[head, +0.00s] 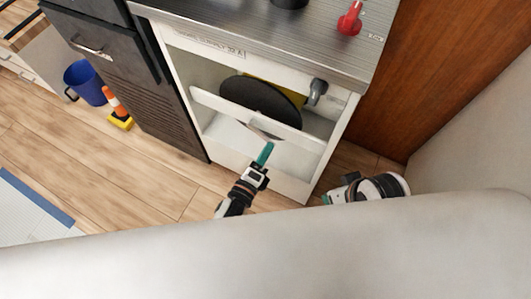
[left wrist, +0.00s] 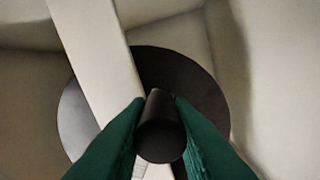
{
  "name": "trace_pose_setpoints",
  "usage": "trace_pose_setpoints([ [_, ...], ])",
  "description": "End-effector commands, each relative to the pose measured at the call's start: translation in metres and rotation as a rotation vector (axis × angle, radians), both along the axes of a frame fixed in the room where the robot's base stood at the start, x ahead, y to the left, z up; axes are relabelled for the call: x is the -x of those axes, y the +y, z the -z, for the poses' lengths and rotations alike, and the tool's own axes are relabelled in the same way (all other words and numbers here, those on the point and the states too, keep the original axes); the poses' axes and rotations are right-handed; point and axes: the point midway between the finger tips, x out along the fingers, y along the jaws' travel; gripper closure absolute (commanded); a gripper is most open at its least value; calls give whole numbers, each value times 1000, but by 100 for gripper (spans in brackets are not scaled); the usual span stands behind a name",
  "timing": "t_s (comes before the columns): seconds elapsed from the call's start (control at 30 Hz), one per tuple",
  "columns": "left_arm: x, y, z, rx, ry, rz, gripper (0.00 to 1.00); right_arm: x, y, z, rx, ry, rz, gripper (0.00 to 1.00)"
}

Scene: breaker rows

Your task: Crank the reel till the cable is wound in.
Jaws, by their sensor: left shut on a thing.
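The cable reel (head: 262,97) is a dark disc inside the open white cabinet, partly hidden behind a white crossbar. Something yellow (head: 287,91) shows behind its upper edge. In the left wrist view the reel (left wrist: 207,85) is a dark disc behind a pale diagonal bar. My left gripper (head: 266,152) reaches to the cabinet front with its green fingers at the crossbar's lower side. In the wrist view its green fingers (left wrist: 156,125) are shut on a dark round crank handle (left wrist: 160,130). The cable cannot be made out. My right gripper (head: 327,199) is only partly visible at the right, low near the floor.
The white crossbar (head: 222,106) spans the cabinet opening. A grey fitting (head: 317,90) sits at the cabinet's upper right. A red valve-like part (head: 350,18) stands on the metal top.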

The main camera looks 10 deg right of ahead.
Motion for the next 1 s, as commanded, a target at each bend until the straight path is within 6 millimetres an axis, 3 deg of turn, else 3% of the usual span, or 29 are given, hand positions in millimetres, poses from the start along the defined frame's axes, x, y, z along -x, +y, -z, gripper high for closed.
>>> trace_pose_setpoints([
  [0.73, -3, 5, 6, -75, -50, -3, 100, 0, 0, 9, 0, 1, 0, 36],
  [0.77, -3, 5, 6, -75, -50, -3, 76, 0, 0, 9, 0, 1, 0, 36],
  [0.8, -3, 5, 6, -75, -49, -2, 70, 0, 0, 9, 0, 0, 0, 36],
  [0.9, -3, 4, 6, -75, -50, -2, 57, 0, 0, 9, 0, 0, 0, 36],
  [1.0, -3, 4, 6, -75, -50, -2, 57, 0, 0, 9, 0, 0, 0, 36],
])
